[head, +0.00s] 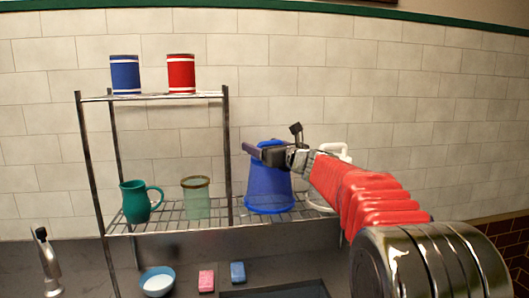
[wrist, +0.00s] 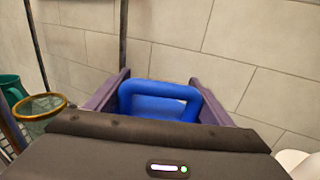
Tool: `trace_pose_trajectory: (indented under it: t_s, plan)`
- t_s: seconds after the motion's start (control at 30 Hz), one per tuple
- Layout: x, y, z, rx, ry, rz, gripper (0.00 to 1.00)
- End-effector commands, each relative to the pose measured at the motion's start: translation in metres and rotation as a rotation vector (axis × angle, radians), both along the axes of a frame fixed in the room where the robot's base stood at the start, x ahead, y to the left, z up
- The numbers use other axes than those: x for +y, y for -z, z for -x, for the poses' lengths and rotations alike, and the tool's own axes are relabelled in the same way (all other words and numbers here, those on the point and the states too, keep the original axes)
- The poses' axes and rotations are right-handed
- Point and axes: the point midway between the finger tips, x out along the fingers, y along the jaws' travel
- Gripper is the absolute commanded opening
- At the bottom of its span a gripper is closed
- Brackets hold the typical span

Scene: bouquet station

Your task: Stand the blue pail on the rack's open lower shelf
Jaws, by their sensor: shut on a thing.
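The blue pail (head: 269,190) is at the right part of the rack's lower shelf (head: 170,219), which is a wire shelf open above on that side. The pail is upright in line and looks wider at its lower end. Its bottom is at shelf level; I cannot tell whether it touches the wires or hangs just above. My gripper (head: 265,152) is at the pail's top and shut on it. In the wrist view a blue loop of the pail (wrist: 160,89) sits between the two fingers. The fingers hide part of the pail's top.
A green mug (head: 135,203) and a green-tinted glass (head: 196,198) stand left of the pail. A white vessel (head: 317,199) stands close on its right, partly behind my arm. Blue (head: 125,75) and red (head: 181,74) canisters are on the upper shelf. A rack post (head: 227,150) is near the pail's left.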

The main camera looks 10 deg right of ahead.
Motion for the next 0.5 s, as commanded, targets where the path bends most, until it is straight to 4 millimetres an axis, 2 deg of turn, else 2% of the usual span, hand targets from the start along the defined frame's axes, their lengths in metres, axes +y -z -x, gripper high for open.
trace_pose_trajectory:
  t_s: [0.1,0.37,0.4,0.5]
  plan:
    - [0.0,0.013,0.0,0.0,0.0,-0.001,0.26]
    - [0.0,0.016,0.0,-0.001,0.001,0.0,0.26]
    - [0.0,0.017,0.0,0.001,0.001,0.0,0.76]
    - [0.0,0.017,0.0,0.001,0.001,0.0,0.83]
